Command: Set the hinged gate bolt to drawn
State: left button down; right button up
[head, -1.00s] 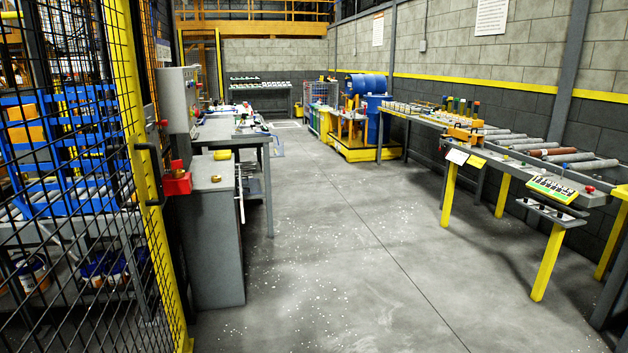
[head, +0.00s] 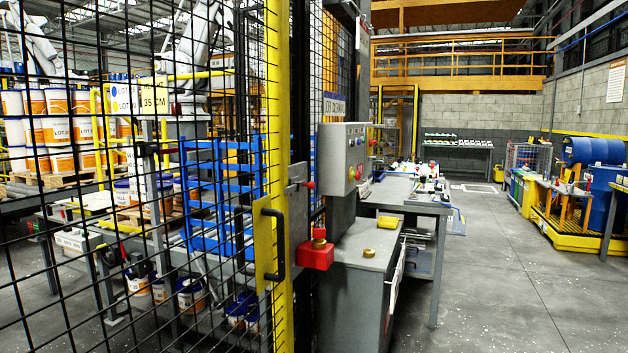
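The hinged gate is a black mesh panel with a yellow upright post (head: 278,100) in the middle-left of the head view. A black pull handle (head: 277,245) sits on a yellow plate on the gate. A grey plate (head: 297,208) is above the block. I cannot make out the bolt itself or whether it is drawn. Neither of my grippers is in view.
Behind the mesh are stacked white pails (head: 58,130), blue racking (head: 222,190) and a white robot arm. A grey cabinet (head: 355,280) and control box (head: 343,160) stand right of the gate. The concrete floor (head: 510,280) at the right is open.

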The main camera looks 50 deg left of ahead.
aim_at(311, 186)
jog(key=i+l+u, duration=0.1)
jog(key=i+u, duration=0.35)
jog(key=i, duration=1.55)
jog(key=i+z, duration=0.15)
jog(key=i, duration=0.75)
jog(key=u, duration=2.35)
